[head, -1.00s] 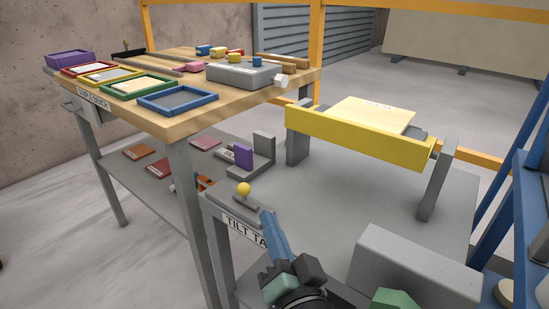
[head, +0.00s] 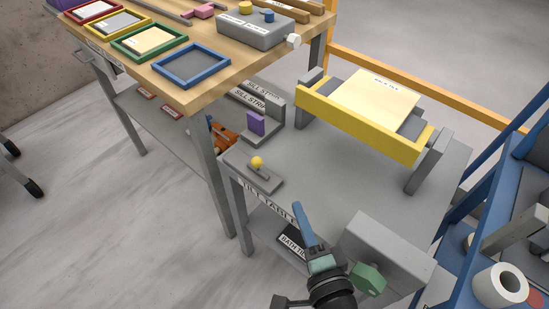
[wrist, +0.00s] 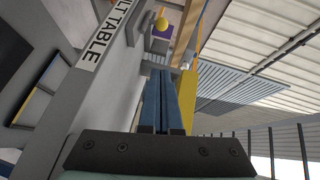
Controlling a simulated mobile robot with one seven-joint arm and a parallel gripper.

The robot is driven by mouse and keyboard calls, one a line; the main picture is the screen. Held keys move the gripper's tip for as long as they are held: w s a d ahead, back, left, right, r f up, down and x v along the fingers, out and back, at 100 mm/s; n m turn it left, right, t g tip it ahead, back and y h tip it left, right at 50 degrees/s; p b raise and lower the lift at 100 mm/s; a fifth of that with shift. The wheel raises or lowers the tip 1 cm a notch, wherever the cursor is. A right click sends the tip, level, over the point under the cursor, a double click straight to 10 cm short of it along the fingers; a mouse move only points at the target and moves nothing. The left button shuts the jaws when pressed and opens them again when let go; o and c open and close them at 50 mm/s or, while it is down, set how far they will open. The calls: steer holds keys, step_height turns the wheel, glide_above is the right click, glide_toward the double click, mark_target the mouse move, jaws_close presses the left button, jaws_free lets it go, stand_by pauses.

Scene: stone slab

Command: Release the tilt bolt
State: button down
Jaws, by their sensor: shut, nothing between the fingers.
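The tilt table (head: 330,160) is a grey stand with a TILT TABLE label on its front edge. A yellow ball knob (head: 257,162), apparently the tilt bolt's handle, sits on a small grey plate at the table's near left corner. The knob also shows at the top of the wrist view (wrist: 162,23). My gripper (head: 300,208) has blue fingers pressed together and empty. It is in front of the table's near edge, to the right of the knob in the head view and apart from it. In the wrist view the closed fingers (wrist: 160,85) point toward the knob's side.
A yellow bar (head: 365,128) with a cream panel (head: 382,98) stands on the table's far side. A grey box (head: 385,250) is right of my gripper. A wooden workbench (head: 225,92) with coloured frames is at upper left. A blue rack (head: 500,200) stands at right.

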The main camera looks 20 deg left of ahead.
mark_target(253, 161)
stand_by(0.3)
steer(key=x, duration=0.9)
steer(key=shift+w+a, duration=0.2)
steer(key=shift+w, duration=0.05)
steer(key=shift+w+a+f, duration=0.1)
steer(key=shift+w+a, duration=0.05)
steer(key=shift+a, duration=0.45)
steer(key=shift+w+a+f, duration=0.15)
steer(key=shift+a, duration=0.5)
steer(key=shift+w+a+f, duration=0.15)
steer(key=shift+a, duration=0.65)
steer(key=shift+w+a, duration=0.25)
steer(key=shift+a, duration=0.45)
steer(key=shift+w+a, duration=0.25)
steer(key=shift+a, duration=0.45)
steer(key=shift+w+a, duration=0.25)
steer(key=shift+a, duration=0.5)
